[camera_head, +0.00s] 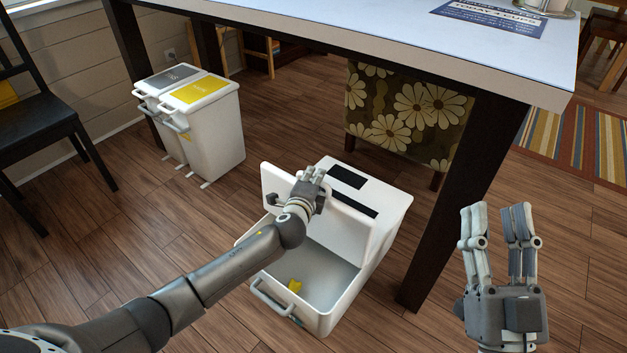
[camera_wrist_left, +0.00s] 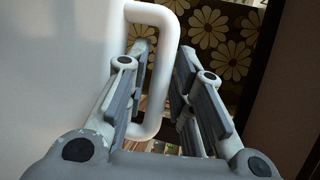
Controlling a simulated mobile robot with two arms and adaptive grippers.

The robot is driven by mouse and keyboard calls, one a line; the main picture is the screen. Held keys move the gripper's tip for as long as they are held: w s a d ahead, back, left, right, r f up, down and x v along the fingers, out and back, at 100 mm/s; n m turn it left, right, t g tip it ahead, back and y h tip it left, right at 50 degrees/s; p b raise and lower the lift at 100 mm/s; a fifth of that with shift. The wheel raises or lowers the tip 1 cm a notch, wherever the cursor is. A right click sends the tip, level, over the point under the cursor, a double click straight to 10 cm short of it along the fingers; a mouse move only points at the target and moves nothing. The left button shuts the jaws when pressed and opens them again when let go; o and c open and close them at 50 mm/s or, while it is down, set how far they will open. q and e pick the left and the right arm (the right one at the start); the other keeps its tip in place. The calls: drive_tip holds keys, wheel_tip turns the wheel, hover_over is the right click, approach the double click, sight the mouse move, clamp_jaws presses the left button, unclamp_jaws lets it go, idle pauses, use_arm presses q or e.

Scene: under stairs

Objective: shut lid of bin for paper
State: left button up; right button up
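The white bin (camera_head: 345,302) stands open on the floor in the middle of the head view. Its lid (camera_head: 278,183) is raised and tilted on its hinge; its label is not readable. My left gripper (camera_head: 311,176) is at the raised lid. In the left wrist view the lid's white loop handle (camera_wrist_left: 163,60) passes between the fingers of my left gripper (camera_wrist_left: 165,75), which are apart with a gap beside the bar. My right gripper (camera_head: 498,212) is open and empty, pointing up at the right, away from the bin.
A yellow scrap (camera_head: 294,286) lies inside the bin. Two shut bins, one grey-labelled (camera_head: 165,80) and one yellow-labelled (camera_head: 208,120), stand back left. A white-topped table (camera_head: 400,40) with a dark leg (camera_head: 450,200) is close on the right. A black chair (camera_head: 40,120) stands left.

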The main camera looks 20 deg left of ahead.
use_arm(q)
clamp_jaws()
